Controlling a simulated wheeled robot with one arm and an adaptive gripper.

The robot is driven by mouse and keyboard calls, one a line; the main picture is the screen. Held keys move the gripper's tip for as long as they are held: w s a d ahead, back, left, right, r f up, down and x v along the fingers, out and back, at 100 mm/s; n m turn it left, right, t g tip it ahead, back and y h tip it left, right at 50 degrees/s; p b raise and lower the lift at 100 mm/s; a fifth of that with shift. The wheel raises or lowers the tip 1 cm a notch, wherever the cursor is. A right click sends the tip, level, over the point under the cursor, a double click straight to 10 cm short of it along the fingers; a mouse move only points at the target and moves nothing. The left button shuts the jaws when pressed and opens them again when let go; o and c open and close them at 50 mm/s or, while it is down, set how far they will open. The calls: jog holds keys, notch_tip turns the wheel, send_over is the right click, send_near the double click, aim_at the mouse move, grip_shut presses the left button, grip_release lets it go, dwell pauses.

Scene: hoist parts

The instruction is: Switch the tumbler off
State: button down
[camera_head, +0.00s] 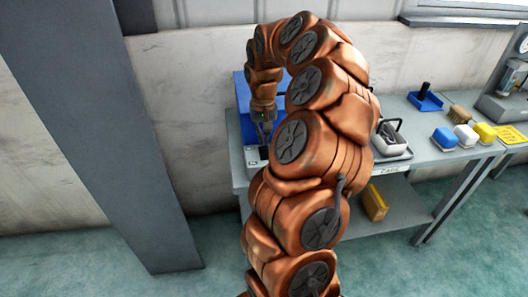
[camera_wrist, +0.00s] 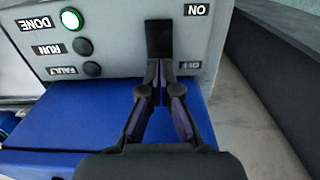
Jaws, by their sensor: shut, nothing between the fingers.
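The tumbler switch is a black upright block (camera_wrist: 159,40) on a grey panel (camera_wrist: 118,22) in the wrist view. An upside-down ON label (camera_wrist: 196,9) is beside its upper end and a partly hidden, hard-to-read label (camera_wrist: 189,65) is beside its lower end. My gripper (camera_wrist: 163,68) is shut and empty, its fingertips at the block's lower end; I cannot tell whether they touch it. In the head view my gripper (camera_head: 264,114) is by the blue machine at the bench's left end, and my arm hides the switch.
The panel has a lit green DONE lamp (camera_wrist: 70,19) and dark RUN (camera_wrist: 82,46) and FAULT (camera_wrist: 92,69) lamps. A blue surface (camera_wrist: 70,125) lies below it.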

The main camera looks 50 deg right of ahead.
aim_at(263, 149)
jog(key=shift+f+b, duration=0.6)
jog(key=shift+f, duration=0.25)
dwell(0.6)
jog(key=shift+r+p, duration=0.65)
jog(key=shift+r, duration=2.9)
jog(key=shift+a, duration=0.1)
jog(key=s+a+r+n, duration=0.2)
jog(key=a+n, duration=0.1)
jog(key=a, duration=0.7)
jog(key=s+a+r+n, duration=0.2)
jog(key=a, duration=0.8)
jog(key=s+a+f+n+g, duration=0.1)
jog(key=s+a+f, duration=0.1)
jog(key=s+a, duration=0.4)
jog(key=s+a+f+n+p, duration=0.1)
jog(key=s+a, duration=0.5)
jog(key=s, duration=0.7)
jog(key=shift+s+a+f+g, duration=0.2)
jog(key=shift+s+f+g, duration=0.2)
jog(key=shift+f, duration=0.1)
